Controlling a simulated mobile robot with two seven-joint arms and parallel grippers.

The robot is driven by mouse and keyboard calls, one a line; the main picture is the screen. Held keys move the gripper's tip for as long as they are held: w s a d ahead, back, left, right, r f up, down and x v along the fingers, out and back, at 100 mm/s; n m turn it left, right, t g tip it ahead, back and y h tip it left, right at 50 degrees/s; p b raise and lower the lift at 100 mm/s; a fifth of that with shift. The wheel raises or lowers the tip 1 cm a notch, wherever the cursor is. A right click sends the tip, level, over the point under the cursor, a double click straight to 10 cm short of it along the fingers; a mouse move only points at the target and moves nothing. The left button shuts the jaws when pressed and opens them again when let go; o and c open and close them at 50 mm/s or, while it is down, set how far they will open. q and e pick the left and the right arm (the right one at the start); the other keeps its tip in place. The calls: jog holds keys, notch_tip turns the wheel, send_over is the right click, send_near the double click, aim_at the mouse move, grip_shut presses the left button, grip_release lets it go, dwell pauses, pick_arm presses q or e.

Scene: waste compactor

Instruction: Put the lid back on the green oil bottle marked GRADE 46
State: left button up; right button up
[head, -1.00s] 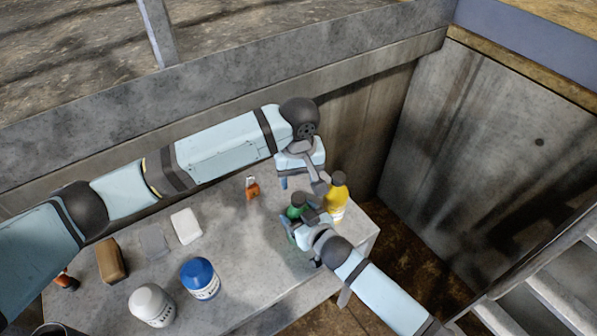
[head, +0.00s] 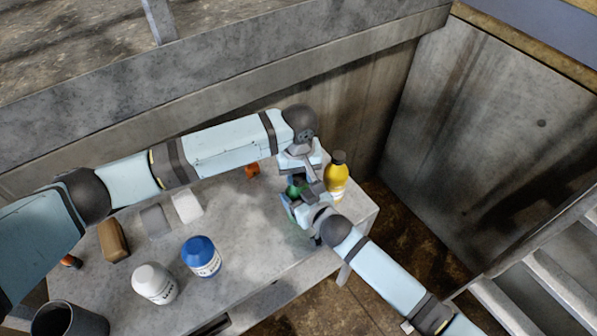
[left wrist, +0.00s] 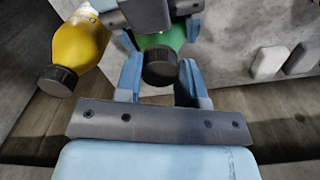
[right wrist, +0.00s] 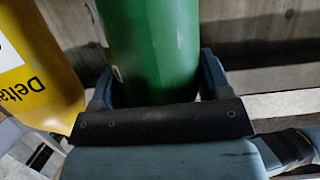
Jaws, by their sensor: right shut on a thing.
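The green bottle (head: 295,189) stands near the right end of the table, mostly hidden by my grippers. It also shows in the right wrist view (right wrist: 150,45); its grade marking is not readable. My right gripper (right wrist: 156,78) is shut around its body. A dark lid (left wrist: 160,68) shows at the top end of the bottle in the left wrist view; I cannot tell if it is seated or loose. My left gripper (left wrist: 160,78) is over the bottle top, its fingers spread on either side of the lid with a gap visible.
A yellow bottle (head: 337,180) with a dark cap stands close to the right of both grippers. The table's front middle (head: 250,270) is clear.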

pick_arm(q)
jog(key=shift+c, duration=1)
jog(key=m, duration=0.4)
jog(key=shift+m, duration=0.4)
jog(key=m, duration=0.6)
jog(key=shift+m, duration=0.3)
jog(key=m, duration=0.6)
jog(key=shift+m, duration=0.3)
jog(key=m, duration=0.6)
jog(key=shift+m, duration=0.4)
jog(key=o, duration=1.1)
notch_tip(320, 180, up, 12)
jog(key=shift+f, duration=0.1)
